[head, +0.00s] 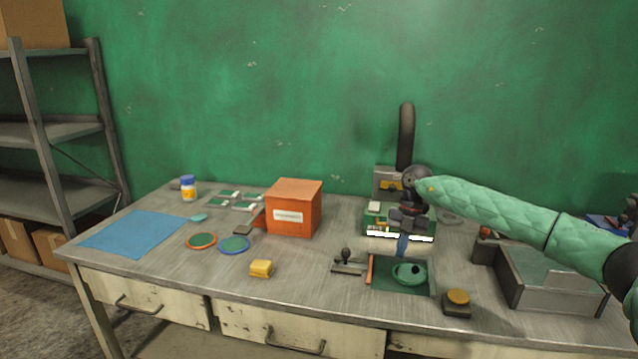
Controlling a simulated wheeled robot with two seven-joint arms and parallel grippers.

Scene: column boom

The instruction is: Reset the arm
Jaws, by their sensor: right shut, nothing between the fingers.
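My right arm comes in from the right in a green quilted sleeve. Its dark right gripper (403,246) points down over the workbench, with narrow blue fingers shut and nothing seen between them. The fingertips are just behind a round green part (409,272) on a dark green mat (388,285); I cannot tell whether they touch it. A black curved column (406,135) rises behind the gripper from a grey box-like base (385,182). The wrist hides part of this base. My left gripper is not in view.
A green unit with bright white strips (380,233) stands behind the gripper. An orange box (293,208) is left of it. A grey tray (560,292) and a block with a yellow button (457,302) are to the right. A blue sheet (135,233) lies far left.

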